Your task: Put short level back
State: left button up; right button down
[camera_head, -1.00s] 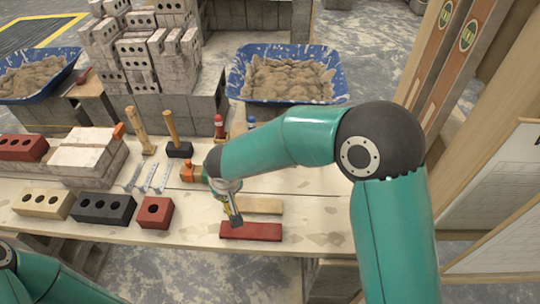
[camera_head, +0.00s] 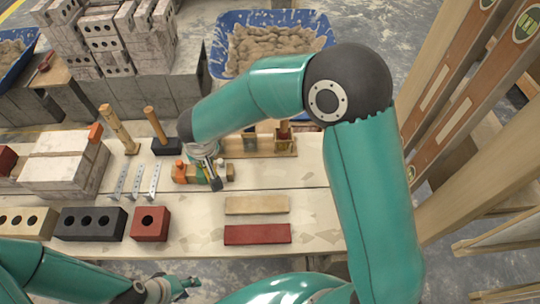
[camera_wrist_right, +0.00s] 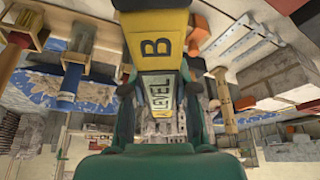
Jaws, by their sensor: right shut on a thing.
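The short level (camera_wrist_right: 160,45) is in my right gripper (camera_wrist_right: 160,105). In the right wrist view it is a yellow body with a black B, and a plate reading LEVEL shows between the fingers. In the head view my right gripper (camera_head: 211,172) is over the workbench, at the orange-ended wooden piece (camera_head: 188,173). A small yellow and dark part of the level (camera_head: 213,182) shows below it, tilted. I cannot tell whether it touches anything. My left gripper (camera_head: 178,286) is low in the head view, in front of the bench, with fingers apart and empty.
A red strip (camera_head: 257,235) and a tan strip (camera_head: 256,205) lie on the bench. Metal strips (camera_head: 137,181), a mallet (camera_head: 164,143) and bricks (camera_head: 93,222) stand left. A wooden holder (camera_head: 262,146) is behind. A blue mortar tub (camera_head: 215,45) stands beyond. Tall boards (camera_head: 452,90) rise at right.

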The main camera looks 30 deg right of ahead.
jog(key=shift+s+d, duration=0.1)
jog(key=shift+d, duration=0.3)
jog(key=shift+d+f, duration=0.1)
jog(key=shift+d, duration=0.05)
jog(key=shift+s+d+f+n+g+y+b, duration=0.4)
jog(key=shift+s+d+f+n+y+b, duration=0.25)
jog(key=shift+d+f+n+b, duration=1.75)
jog(key=shift+s+d+f+n+g+y+b, duration=0.45)
jog(key=shift+d+f+n+y+b, duration=0.3)
jog(key=shift+d+f+n+b, duration=1.65)
jog(key=shift+s+d+f+n+g+y+b, duration=0.5)
jog(key=shift+d+f+n+b, duration=1)
jog(key=shift+d+f+b, duration=1.95)
jog(key=shift+d+b, duration=0.3)
jog(key=shift+b, duration=0.2)
jog(key=shift+f+b, duration=0.35)
jog(key=shift+b, duration=0.05)
jog(key=c, duration=0.8)
grip_release()
